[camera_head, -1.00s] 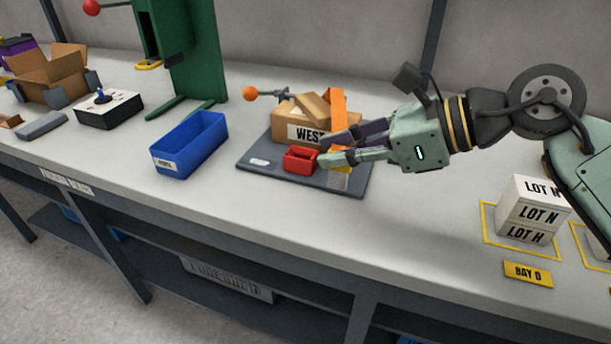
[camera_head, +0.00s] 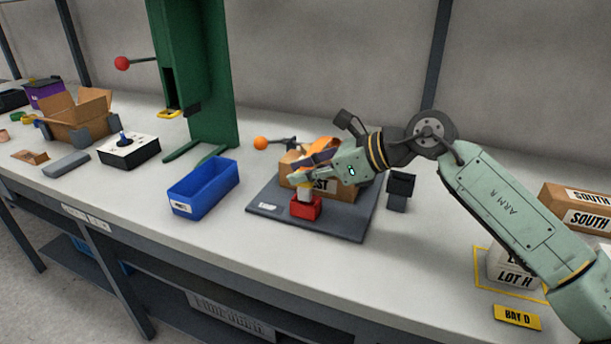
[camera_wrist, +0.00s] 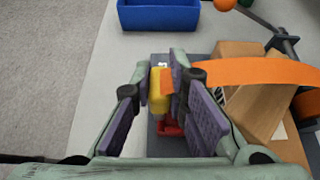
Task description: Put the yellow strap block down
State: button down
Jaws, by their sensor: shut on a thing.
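The yellow strap block (camera_wrist: 156,88) is between the two fingertips of my gripper (camera_wrist: 160,75) in the wrist view, with a small orange piece at its side. In the head view my gripper (camera_head: 306,173) points down and left, above the small red bin (camera_head: 305,209), and is shut on the block. A pale piece shows between the fingers and the bin; I cannot tell whether it touches the bin. The red bin shows partly below the block in the wrist view (camera_wrist: 170,128). Most of the block is hidden in the head view.
The bin stands on a dark grey board (camera_head: 263,208). A cardboard box (camera_head: 338,188) with an orange strap (camera_wrist: 255,72) stands behind it, with an orange-knobbed clamp (camera_head: 261,143). A blue bin (camera_head: 203,187) is to the left. Bare table lies in front.

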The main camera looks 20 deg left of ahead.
aim_at(305, 184)
jog(key=f, duration=0.1)
jog(key=w+f+p, duration=0.1)
jog(key=f, duration=0.1)
jog(key=shift+w+a+f+p, duration=0.2)
jog(key=shift+w+f+p, duration=0.1)
jog(key=shift+w+p, duration=0.1)
jog(key=shift+f, duration=0.15)
jog(key=shift+f+b, duration=0.1)
jog(key=shift+b, duration=0.25)
jog(key=c, duration=1.6)
grip_release()
